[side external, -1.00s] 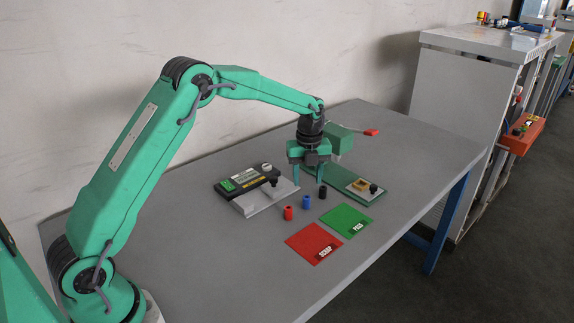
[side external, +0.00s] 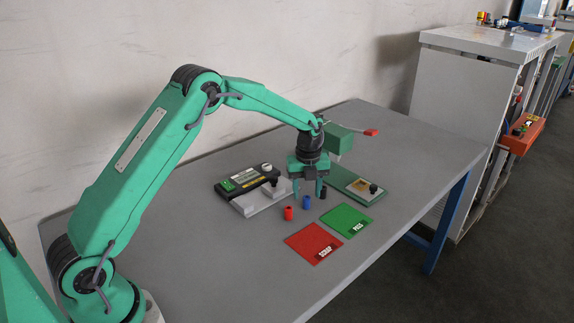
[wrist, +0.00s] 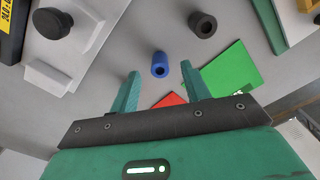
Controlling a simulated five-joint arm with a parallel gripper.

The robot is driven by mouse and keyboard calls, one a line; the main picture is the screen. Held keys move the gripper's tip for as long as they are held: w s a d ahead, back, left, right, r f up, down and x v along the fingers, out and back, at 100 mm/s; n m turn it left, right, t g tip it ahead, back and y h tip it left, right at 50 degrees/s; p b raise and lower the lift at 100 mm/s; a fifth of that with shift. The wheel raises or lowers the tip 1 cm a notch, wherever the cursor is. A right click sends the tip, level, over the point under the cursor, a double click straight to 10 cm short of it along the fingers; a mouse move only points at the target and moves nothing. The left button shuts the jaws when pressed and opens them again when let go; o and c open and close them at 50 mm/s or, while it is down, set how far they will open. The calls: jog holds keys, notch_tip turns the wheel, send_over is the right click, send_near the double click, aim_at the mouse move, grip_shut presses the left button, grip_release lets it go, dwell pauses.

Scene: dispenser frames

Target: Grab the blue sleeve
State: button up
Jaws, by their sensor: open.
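The blue sleeve (side external: 306,202) stands on the grey table between a red sleeve (side external: 288,213) and a black sleeve (side external: 323,191). In the wrist view the blue sleeve (wrist: 160,65) lies just beyond the gap between my fingertips, with its hole showing. My gripper (side external: 308,191) points down above the row of sleeves. It is open and empty, its two green fingers apart, as the wrist view also shows (wrist: 163,75). The black sleeve (wrist: 203,25) is to the right of the blue one there. The red sleeve does not clearly show in the wrist view.
A red mat marked SCRAP (side external: 314,243) and a green mat marked PASS (side external: 346,220) lie in front. A black device with a display (side external: 245,180) and a light block (side external: 262,197) are on the left. A green fixture (side external: 357,185) is behind, on the right.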

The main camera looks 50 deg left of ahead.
aim_at(306, 197)
jog(key=shift+f, duration=1.7)
grip_shut()
